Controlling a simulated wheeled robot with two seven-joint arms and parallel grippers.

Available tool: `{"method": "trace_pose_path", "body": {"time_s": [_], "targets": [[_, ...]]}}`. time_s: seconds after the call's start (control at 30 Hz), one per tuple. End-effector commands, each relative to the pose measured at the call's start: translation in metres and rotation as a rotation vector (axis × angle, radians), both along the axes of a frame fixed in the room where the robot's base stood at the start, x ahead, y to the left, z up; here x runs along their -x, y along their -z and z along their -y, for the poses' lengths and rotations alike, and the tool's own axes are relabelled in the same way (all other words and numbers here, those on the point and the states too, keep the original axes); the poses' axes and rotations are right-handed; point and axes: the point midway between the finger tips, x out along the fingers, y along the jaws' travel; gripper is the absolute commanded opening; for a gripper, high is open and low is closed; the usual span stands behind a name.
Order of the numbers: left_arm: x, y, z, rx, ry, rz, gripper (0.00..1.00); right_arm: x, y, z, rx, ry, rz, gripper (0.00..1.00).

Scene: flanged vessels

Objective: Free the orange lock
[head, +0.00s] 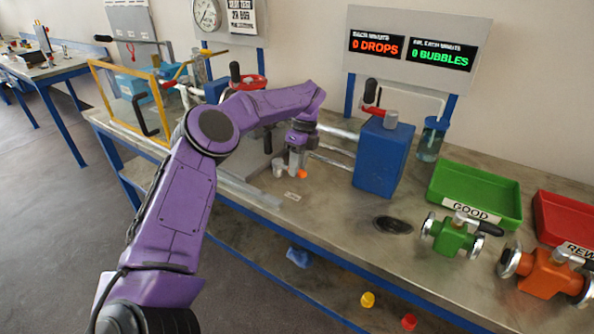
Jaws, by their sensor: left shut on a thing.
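My left gripper (296,158) reaches down over the bench at the end of my purple left arm. Its fingers are closed. A small orange piece, which looks like the orange lock (302,174), shows right at the fingertips, low over the bench top. Most of it is hidden by the fingers, so its shape and what it is fixed to cannot be made out. A small grey cylindrical part (279,167) stands just left of the fingers. My right gripper is not in view.
A blue block (378,158) with a red-handled lever stands right of the gripper. Farther right are a green tray (476,188), a green flanged vessel (452,235) and an orange flanged vessel (545,273). A yellow-framed clear panel (125,105) stands at left. Bench top (335,215) in front is mostly bare.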

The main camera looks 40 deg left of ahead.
Motion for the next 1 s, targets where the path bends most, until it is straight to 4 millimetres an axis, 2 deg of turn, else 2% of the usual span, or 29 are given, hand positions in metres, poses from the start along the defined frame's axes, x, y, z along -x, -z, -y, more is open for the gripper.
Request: {"method": "trace_pose_path", "body": {"time_s": [0.6, 0.63, 0.7, 1.0], "targets": [[0.0014, -0.0019, -0.0044, -0.003, -0.05, 0.006, 0.0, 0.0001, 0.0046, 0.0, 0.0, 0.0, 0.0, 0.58], [0.0013, -0.0019, -0.0045, -0.003, -0.05, 0.006, 0.3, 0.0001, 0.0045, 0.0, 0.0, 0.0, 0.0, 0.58], [0.0013, -0.0019, -0.0043, -0.003, -0.049, 0.006, 0.52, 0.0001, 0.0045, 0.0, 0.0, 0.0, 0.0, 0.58], [0.0005, -0.0022, -0.0031, -0.002, -0.045, 0.004, 0.52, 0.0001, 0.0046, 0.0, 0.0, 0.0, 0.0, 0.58]]}}
